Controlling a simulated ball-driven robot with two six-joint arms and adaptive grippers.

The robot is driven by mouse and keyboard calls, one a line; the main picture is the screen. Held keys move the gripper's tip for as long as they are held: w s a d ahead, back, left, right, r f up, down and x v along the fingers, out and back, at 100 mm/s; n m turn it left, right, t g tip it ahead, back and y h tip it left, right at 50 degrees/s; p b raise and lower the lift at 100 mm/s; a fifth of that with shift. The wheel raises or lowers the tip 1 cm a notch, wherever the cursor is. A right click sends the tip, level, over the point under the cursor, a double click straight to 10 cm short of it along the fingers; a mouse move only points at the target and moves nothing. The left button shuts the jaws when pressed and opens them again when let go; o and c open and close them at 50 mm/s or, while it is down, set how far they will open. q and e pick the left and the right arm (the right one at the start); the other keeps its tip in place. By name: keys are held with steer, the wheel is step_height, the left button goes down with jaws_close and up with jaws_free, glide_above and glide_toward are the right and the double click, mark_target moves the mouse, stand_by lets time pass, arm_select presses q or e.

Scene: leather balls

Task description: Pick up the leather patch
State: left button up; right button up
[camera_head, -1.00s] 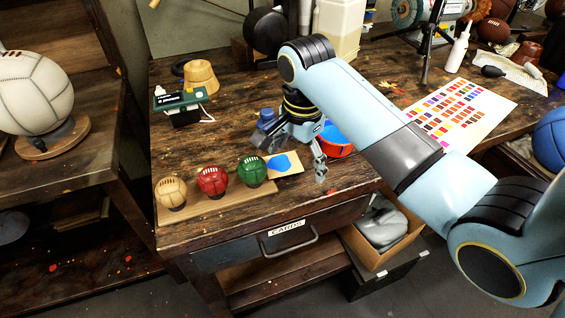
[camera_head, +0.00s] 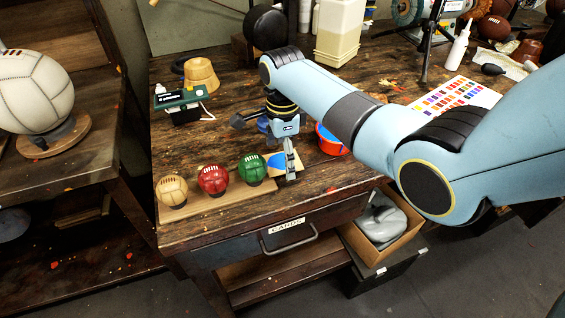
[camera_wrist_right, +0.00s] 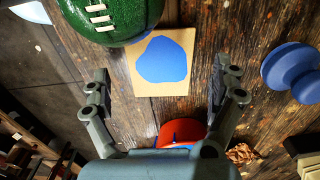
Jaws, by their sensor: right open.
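The leather patch is a tan square with a blue blob on it. In the head view the patch (camera_head: 278,161) lies flat on the workbench beside the green ball, partly hidden by my right gripper (camera_head: 290,166). Whether a fingertip touches the patch or bench I cannot tell. My left gripper is not in view.
A green ball (camera_head: 252,168), red ball (camera_head: 212,180) and tan ball (camera_head: 172,191) stand on a wooden board. A blue knob-shaped thing (camera_wrist_right: 290,68) stands nearby on the workbench (camera_head: 225,145).

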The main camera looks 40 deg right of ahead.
steer(key=shift+f, duration=0.8)
steer(key=c, duration=1.3)
steer(key=shift+r, duration=0.15)
